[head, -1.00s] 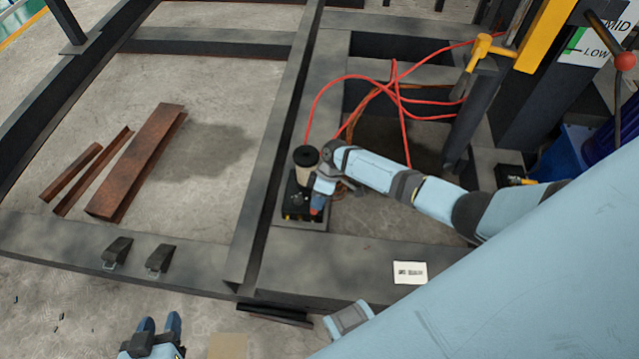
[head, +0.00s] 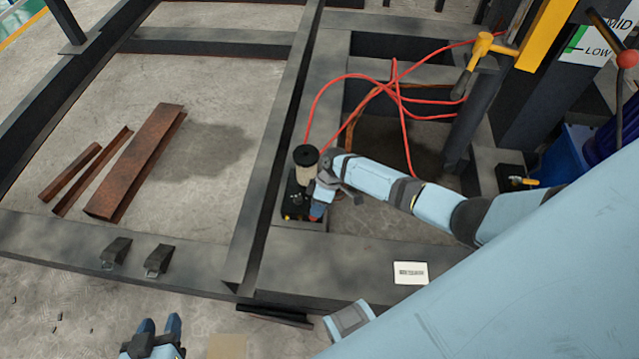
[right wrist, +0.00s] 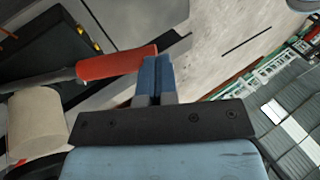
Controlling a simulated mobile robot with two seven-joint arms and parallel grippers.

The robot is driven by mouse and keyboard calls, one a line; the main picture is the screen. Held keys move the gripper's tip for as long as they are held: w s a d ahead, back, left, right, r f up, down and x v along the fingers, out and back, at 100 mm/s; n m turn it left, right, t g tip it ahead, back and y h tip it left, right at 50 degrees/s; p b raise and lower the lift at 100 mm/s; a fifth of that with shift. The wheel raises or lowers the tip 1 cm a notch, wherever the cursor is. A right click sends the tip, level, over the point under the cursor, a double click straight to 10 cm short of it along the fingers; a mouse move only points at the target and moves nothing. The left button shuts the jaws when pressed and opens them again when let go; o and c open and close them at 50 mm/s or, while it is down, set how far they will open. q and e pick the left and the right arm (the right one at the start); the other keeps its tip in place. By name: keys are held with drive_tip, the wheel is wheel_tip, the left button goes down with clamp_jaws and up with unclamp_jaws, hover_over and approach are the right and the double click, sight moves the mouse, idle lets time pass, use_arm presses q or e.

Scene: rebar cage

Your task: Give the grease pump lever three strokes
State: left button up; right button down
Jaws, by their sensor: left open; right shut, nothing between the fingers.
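The grease pump (head: 304,174) stands on the dark frame, with a pale cylindrical reservoir, a black cap and a black base. Its lever has a red grip, which shows at the end of a dark rod in the right wrist view (right wrist: 115,64). My right gripper (head: 317,208) is shut and empty at the grip end of the lever. In the right wrist view its fingers (right wrist: 155,76) are together beside the red grip's end; I cannot tell whether they touch it. My left gripper (head: 159,326) is open and empty at the bottom, away from the pump.
Red hoses (head: 400,110) loop behind the pump. A yellow-handled lever (head: 483,48) and dark posts stand at right. Rusty steel pieces (head: 135,160) lie on the floor at left. Two black clamps (head: 116,252) sit on the front beam. A white label (head: 410,272) lies nearby.

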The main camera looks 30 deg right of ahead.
drive_tip(key=shift+f, duration=0.25)
drive_tip(key=shift+s+a+f+b, duration=0.2)
drive_tip(key=shift+s+f+b, duration=0.1)
drive_tip(key=shift+f, duration=0.2)
drive_tip(key=shift+s+a+f+b, duration=0.15)
drive_tip(key=shift+f+b, duration=0.2)
drive_tip(key=shift+f, duration=0.25)
drive_tip(key=shift+s+a+f+b, duration=0.1)
drive_tip(key=shift+s+f+b, duration=0.1)
drive_tip(key=shift+f+b, duration=0.35)
drive_tip(key=shift+w+r+p, duration=0.2)
drive_tip(key=shift+r+p, duration=0.2)
drive_tip(key=shift+p, duration=0.1)
drive_tip(key=w+a+p+v, duration=0.1)
drive_tip(key=p+v, duration=0.4)
drive_tip(key=v, duration=0.7)
drive_tip(key=shift+w+r, duration=0.25)
drive_tip(key=shift+w, duration=0.65)
drive_tip(key=shift+a, duration=0.15)
